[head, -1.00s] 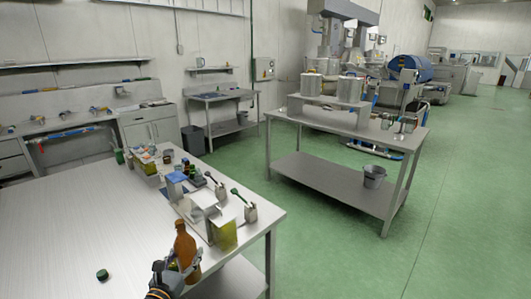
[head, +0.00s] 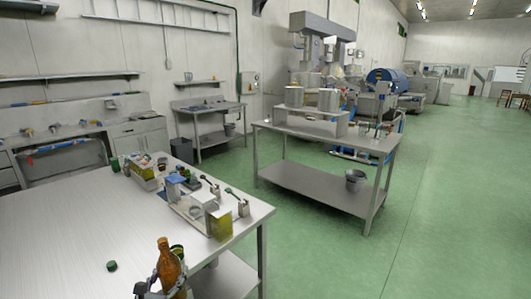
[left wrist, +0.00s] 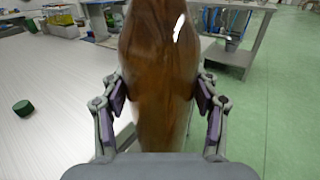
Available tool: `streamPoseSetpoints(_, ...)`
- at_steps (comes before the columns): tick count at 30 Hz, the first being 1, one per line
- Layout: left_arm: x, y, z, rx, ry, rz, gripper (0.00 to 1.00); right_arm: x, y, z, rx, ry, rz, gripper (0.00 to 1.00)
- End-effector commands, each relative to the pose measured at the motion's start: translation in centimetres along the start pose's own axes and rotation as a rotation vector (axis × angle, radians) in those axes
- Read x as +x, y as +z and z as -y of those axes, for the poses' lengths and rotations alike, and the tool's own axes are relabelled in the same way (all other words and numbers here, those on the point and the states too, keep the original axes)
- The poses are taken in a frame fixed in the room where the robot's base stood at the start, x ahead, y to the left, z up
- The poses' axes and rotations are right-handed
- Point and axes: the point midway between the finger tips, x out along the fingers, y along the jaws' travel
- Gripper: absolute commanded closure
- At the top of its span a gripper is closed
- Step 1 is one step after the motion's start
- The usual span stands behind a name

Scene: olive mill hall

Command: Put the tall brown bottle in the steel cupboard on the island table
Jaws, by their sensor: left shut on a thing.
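The tall brown bottle (head: 171,268) is upright in my left gripper (head: 160,285), at the bottom of the head view. In the left wrist view the brown bottle (left wrist: 160,70) fills the middle, and the left gripper (left wrist: 160,95) has a finger pad on each side of it. The bottle shows over the right part of the near steel table (head: 70,240); its base is hidden. A second steel table (head: 330,137) with a lower shelf stands beyond, on the green floor. A closed grey cupboard (head: 140,138) is at the back left. My right gripper is out of view.
Small bottles, boxes and a yellow-green container (head: 220,222) crowd the near table's right side. A dark green cap (head: 111,266) lies on its clear left part. A bucket (head: 355,180) stands on the second table's shelf. Open floor (head: 450,200) lies right.

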Motion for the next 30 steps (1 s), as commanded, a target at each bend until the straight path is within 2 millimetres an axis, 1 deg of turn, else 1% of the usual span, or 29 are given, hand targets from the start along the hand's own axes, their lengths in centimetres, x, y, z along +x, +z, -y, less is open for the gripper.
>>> streamPoseSetpoints(1, -0.1, 0.2, 0.3, -0.002, 0.0, 0.005, 1.0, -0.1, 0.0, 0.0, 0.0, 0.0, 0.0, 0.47)
streamPoseSetpoints(8, -0.7, -0.1, 1.9, -0.005, 0.001, 0.006, 1.0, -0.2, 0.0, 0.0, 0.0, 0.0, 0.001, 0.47)
streamPoseSetpoints(14, -1.7, -0.5, 3.9, -0.01, 0.008, 0.008, 1.0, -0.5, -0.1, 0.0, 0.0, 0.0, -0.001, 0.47)
streamPoseSetpoints(24, -4.5, -0.4, 8.3, -0.015, 0.053, 0.01, 1.0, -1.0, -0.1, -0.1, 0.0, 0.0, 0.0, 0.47)
streamPoseSetpoints(30, -6.0, 0.1, 9.9, -0.009, 0.096, 0.007, 1.0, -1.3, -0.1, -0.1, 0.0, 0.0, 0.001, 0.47)
